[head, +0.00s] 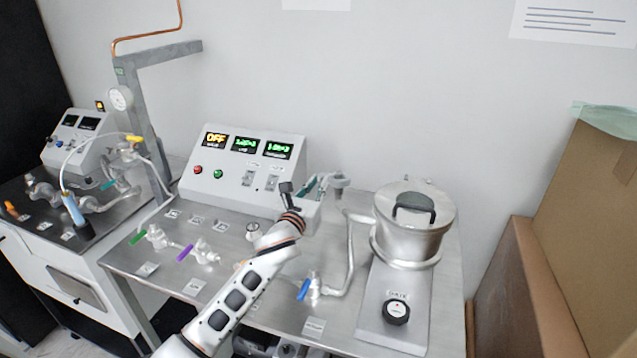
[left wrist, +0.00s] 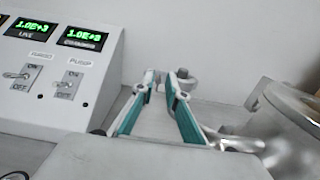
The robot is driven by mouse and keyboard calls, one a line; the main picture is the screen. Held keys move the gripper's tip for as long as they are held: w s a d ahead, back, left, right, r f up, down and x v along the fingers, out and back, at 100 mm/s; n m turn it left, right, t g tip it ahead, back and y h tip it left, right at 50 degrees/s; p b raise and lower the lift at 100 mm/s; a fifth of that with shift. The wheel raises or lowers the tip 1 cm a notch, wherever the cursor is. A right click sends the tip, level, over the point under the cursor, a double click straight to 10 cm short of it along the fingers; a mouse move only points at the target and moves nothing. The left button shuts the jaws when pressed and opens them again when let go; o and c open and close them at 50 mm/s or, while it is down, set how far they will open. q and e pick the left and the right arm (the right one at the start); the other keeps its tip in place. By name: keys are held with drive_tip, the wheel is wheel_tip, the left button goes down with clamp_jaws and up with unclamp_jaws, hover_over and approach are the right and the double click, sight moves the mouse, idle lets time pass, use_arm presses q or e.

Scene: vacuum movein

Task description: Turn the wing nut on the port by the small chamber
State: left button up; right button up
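The small chamber (head: 408,236) is a round metal pot with a black-handled lid, at the right of the steel bench. Its side shows at the right of the left wrist view (left wrist: 290,115). A grey metal port fitting (head: 339,182) stands left of the chamber, above a bent pipe. In the left wrist view the fitting (left wrist: 187,80) shows just beyond the right fingertip. The wing nut is too small to make out. My left gripper (head: 316,186) has teal-sided fingers, apart and empty, just left of the fitting; its fingertips (left wrist: 161,80) point towards the wall. My right gripper is not in view.
A control box (head: 235,165) with displays and switches stands close left of my gripper. A blue-handled valve (head: 313,290) and a gate knob (head: 396,311) are nearer the front. Cardboard boxes (head: 575,230) stand right of the bench.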

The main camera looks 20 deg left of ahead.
use_arm(q)
drive_tip(key=shift+w, duration=0.5)
clamp_jaws()
